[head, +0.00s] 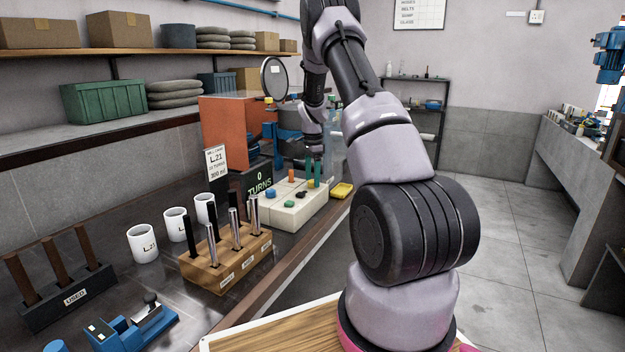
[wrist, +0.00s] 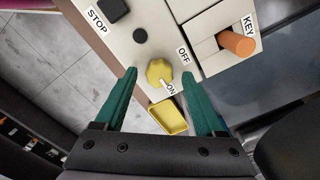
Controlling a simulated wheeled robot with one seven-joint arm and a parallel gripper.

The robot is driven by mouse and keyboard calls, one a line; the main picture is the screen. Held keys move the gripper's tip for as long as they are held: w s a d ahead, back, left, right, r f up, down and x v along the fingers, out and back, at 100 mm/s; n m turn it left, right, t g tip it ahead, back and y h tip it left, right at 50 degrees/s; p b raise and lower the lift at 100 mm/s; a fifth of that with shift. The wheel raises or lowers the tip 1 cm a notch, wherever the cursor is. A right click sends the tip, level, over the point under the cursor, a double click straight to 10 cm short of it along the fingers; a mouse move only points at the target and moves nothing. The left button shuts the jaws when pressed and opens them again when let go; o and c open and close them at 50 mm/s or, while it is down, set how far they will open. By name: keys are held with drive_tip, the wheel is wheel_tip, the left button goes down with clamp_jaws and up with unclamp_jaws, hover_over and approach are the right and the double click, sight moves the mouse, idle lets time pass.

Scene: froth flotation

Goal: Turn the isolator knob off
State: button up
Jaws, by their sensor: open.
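The isolator knob (wrist: 158,72) is yellow and lobed, on the cream control panel (wrist: 150,18) in the wrist view. Its white pointer points at the ON label (wrist: 171,89); the OFF label (wrist: 184,56) is up and to the right. My gripper (wrist: 158,71) is open, with one green finger on each side of the knob in the picture. I cannot tell whether either finger touches it. In the head view my gripper (head: 314,168) is over the far end of the panel, and the knob is largely hidden by the fingers.
An orange key peg (wrist: 238,43) stands by the KEY label, and a black STOP button (wrist: 113,9) is nearby. A yellow tray (wrist: 168,118) lies beside the panel. White cups (head: 143,243) and a wooden rack (head: 228,262) are nearer on the bench.

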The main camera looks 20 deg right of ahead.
drive_tip(key=shift+f, duration=0.4)
clamp_jaws()
